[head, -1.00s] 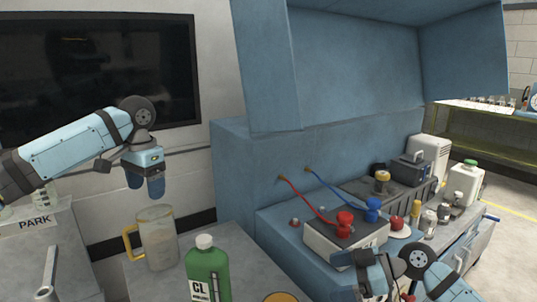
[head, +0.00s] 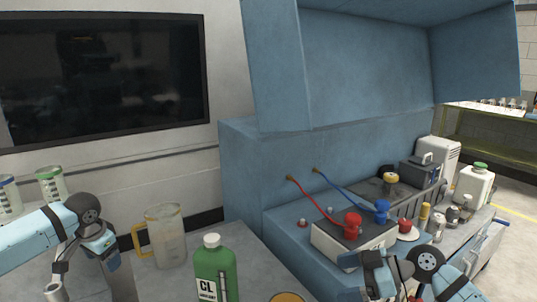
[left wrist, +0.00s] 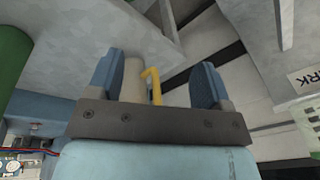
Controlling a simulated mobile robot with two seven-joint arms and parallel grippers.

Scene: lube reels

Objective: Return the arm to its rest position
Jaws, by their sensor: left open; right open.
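My left gripper (head: 112,266) is low at the left, beside the clear jug (head: 167,240) with the yellow handle, and its fingers point down. In the left wrist view its two blue fingers stand apart with nothing held between them (left wrist: 156,82). The jug's yellow handle (left wrist: 152,84) shows beyond the fingers in that view. My right gripper (head: 368,272) is at the bottom right, in front of the box with the red and blue knobs (head: 345,244). It is open, and I see nothing held in it.
A green bottle (head: 214,272) with a white cap stands on the grey bench right of the jug. A blue hooded cabinet (head: 255,180) rises behind the bench. A dark screen (head: 100,80) hangs on the wall.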

